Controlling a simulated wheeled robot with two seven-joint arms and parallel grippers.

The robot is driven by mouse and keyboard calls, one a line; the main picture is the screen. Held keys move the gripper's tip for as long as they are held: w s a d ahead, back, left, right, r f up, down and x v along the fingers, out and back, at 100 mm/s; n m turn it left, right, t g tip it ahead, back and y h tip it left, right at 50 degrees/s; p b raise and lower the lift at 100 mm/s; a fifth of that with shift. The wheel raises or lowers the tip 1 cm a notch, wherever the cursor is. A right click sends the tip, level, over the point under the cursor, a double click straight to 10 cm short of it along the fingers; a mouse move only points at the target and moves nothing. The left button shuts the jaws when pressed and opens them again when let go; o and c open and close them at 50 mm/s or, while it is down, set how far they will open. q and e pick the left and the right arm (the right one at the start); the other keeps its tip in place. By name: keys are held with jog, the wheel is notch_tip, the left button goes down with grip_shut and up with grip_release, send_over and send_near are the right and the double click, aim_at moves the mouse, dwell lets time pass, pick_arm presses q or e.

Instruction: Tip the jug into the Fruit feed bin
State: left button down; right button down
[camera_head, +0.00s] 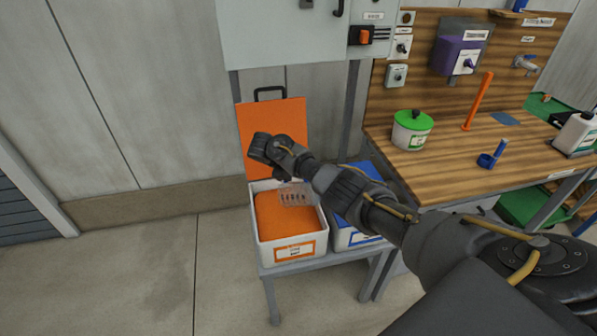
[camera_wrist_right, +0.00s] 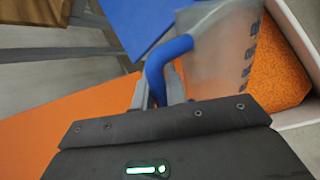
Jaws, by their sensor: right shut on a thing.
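The clear jug (camera_head: 296,196) hangs tilted over the orange-filled bin, and it shows large in the right wrist view (camera_wrist_right: 212,50) with dark marks on its wall. My right gripper (camera_wrist_right: 158,88) is shut on the jug's blue handle (camera_wrist_right: 168,58); in the head view the gripper (camera_head: 284,172) is partly hidden by its own wrist. The white bin (camera_head: 262,249) has an orange-framed label, too small to read, and orange granular material (camera_head: 275,216) inside. Its orange lid (camera_head: 270,125) stands open behind. I cannot tell if anything is in the jug. My left gripper is out of view.
A blue-lidded bin (camera_head: 346,239) stands right beside the orange one, partly under my arm. A wooden bench (camera_head: 455,160) at right holds a green-lidded tub (camera_head: 411,131), a blue tool (camera_head: 493,156) and a white container (camera_head: 578,133). The floor at left is clear.

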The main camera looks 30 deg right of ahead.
jog(key=shift+d, duration=0.15)
jog(key=s+t+p, duration=0.1)
jog(key=s+d+m+y+p, duration=0.1)
jog(key=p, duration=0.1)
jog(key=s+d+t+y+p, duration=0.1)
jog(key=p, duration=0.1)
jog(key=shift+s+d+f+t, duration=0.15)
jog(key=shift+s+f+t, duration=0.15)
jog(key=shift+s+f, duration=0.05)
jog(key=shift+s+d+f+m+t+y+b, duration=0.2)
jog(key=shift+s+d+m+t+y+b, duration=0.65)
jog(key=shift+t+b, duration=1.4)
jog(key=shift+s+f+m+t+y+b, duration=0.35)
jog(key=shift+m+t+y+b, duration=1.05)
jog(key=shift+t, duration=1.4)
jog(key=shift+s+d+f+m+t+y+b, duration=0.1)
jog(key=shift+s+d+m+t+y+b, duration=0.3)
jog(key=shift+s+m+t+y+b, duration=1.35)
jog(key=shift+w+n+t+h+b, duration=0.5)
jog(key=shift+w+t+h, duration=0.35)
jog(key=shift+w, duration=0.2)
